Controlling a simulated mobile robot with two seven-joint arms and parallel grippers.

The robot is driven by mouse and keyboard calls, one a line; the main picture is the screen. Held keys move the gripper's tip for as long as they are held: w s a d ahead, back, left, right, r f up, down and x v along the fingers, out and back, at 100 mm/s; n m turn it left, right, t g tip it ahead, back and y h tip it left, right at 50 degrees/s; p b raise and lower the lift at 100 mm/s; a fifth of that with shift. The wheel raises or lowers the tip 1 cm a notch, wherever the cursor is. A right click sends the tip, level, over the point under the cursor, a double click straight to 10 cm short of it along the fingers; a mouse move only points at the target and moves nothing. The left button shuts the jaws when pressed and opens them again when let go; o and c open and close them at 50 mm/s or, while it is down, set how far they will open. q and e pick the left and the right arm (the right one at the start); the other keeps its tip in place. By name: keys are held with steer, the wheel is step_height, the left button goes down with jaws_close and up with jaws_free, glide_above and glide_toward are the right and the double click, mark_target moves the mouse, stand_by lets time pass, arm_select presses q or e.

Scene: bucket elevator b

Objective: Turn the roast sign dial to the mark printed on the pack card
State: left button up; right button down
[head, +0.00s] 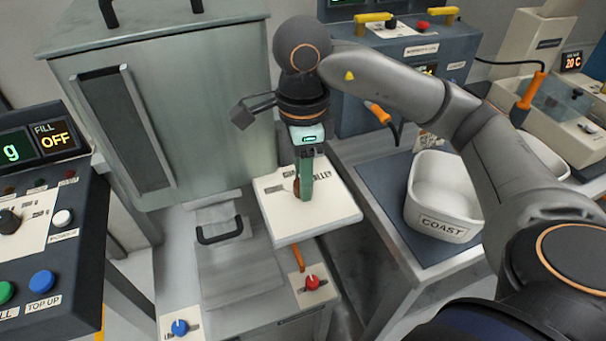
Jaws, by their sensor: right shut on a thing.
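A white block-like sign (330,208) stands in the middle, with dark printed lettering on its top that my gripper partly covers. A small reddish-brown piece that looks like the dial (296,188) shows at the left of the fingers on this sign. My right gripper (304,195) reaches down from above and is shut on the dial. Its fingers hide most of the dial, so the pointer's direction and most marks cannot be read. I cannot make out a pack card. My left gripper is not in view.
A metal cabinet (200,110) stands behind to the left. A control panel (45,215) with buttons is at far left. Blue (180,327) and red (312,283) knobs sit in front of the sign. A white bin labelled COAST (440,225) stands to the right.

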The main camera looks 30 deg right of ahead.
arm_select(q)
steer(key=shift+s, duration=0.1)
arm_select(e)
steer(key=shift+c, duration=2.2)
jaws_free()
arm_select(q)
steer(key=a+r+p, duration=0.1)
steer(key=p, duration=0.1)
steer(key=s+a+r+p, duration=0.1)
steer(key=shift+p, duration=0.4)
arm_select(e)
step_height(320, 180, up, 13)
steer(key=shift+f, duration=0.2)
steer(key=shift+w, duration=0.1)
